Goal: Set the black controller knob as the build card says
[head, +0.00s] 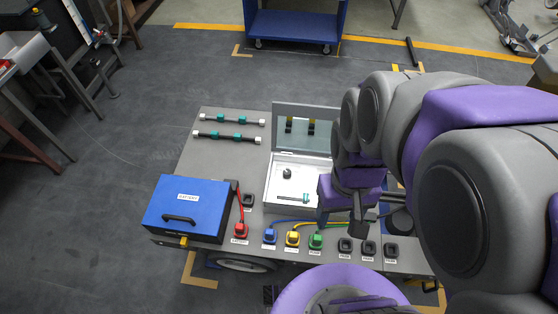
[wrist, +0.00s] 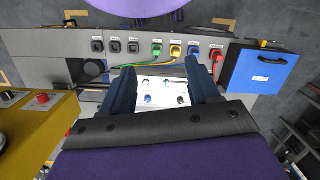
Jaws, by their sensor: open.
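The black knob (head: 287,173) stands upright on the white panel inside an open grey box (head: 268,190). In the wrist view a dark knob (wrist: 180,99) shows on the same panel, between my fingers and nearer the palm. I cannot read its setting. My gripper (head: 358,228) hangs at the box's right front and hides part of the panel. In the wrist view my gripper (wrist: 163,80) is open, its two dark fingers apart with nothing between them. No build card can be made out.
A blue battery case (head: 188,205) stands at the left of the grey bench. Red (head: 241,230), blue (head: 270,236), yellow (head: 292,238) and green (head: 316,240) plugs with cables line the front edge. Two rods (head: 232,119) lie behind. The raised lid (head: 305,140) stands at the box's back.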

